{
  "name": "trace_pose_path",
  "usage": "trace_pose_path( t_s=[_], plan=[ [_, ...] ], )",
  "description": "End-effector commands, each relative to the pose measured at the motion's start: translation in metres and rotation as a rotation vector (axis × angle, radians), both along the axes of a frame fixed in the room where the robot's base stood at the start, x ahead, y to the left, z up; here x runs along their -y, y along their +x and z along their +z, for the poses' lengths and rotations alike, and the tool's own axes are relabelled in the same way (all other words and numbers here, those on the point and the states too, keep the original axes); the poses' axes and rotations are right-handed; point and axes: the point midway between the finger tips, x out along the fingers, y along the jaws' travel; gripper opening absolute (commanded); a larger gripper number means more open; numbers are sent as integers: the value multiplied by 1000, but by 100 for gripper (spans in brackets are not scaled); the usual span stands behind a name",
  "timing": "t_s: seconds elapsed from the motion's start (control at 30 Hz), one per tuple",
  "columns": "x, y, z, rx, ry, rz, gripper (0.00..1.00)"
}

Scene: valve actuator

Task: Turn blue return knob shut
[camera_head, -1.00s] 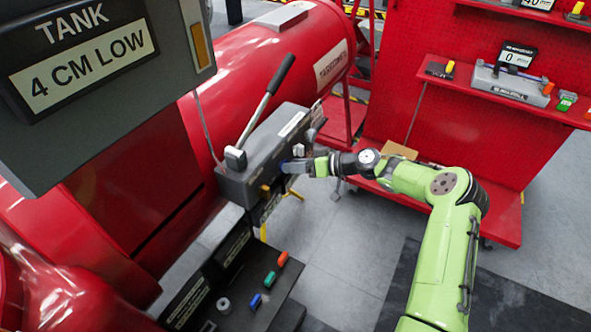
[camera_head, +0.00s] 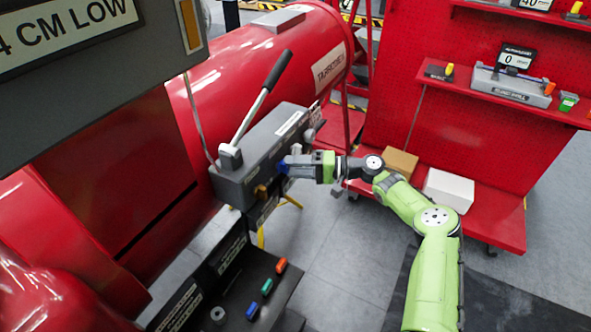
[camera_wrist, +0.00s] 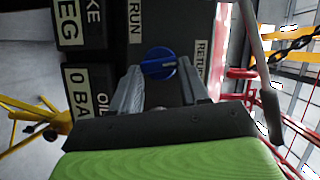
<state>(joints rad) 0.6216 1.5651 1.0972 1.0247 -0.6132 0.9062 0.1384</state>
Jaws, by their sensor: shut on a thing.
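The blue return knob (camera_head: 282,168) sits on the front face of the dark grey valve box (camera_head: 240,185). In the wrist view the knob (camera_wrist: 158,62) is round, with a raised grip bar and a pale pointer line, beside the RETURN label (camera_wrist: 201,62). My gripper (camera_head: 288,167) reaches it from the right. Its two grey fingers (camera_wrist: 160,72) stand on either side of the knob and are shut on it. The fingertips hide part of the knob's rim.
A long black-handled lever (camera_head: 262,98) rises from the box's top. A brass-coloured knob (camera_head: 262,191) is lower left of my gripper. Orange, green and blue pieces (camera_head: 266,286) sit on the dark panel below. A red tank and red shelving flank the box; grey floor is open below.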

Motion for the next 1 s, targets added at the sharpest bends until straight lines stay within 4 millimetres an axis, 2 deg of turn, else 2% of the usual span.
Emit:
trace_pose_path(
  t_s=[0.3, 0.87, 0.9, 1.0],
  plan=[
    [1, 1, -3, -105, 69, -4, 14],
    [1, 1, -3, -127, 82, -5, 14],
    [1, 1, -3, -128, 82, -4, 51],
    [1, 1, -3, -127, 81, -4, 66]
  ],
)
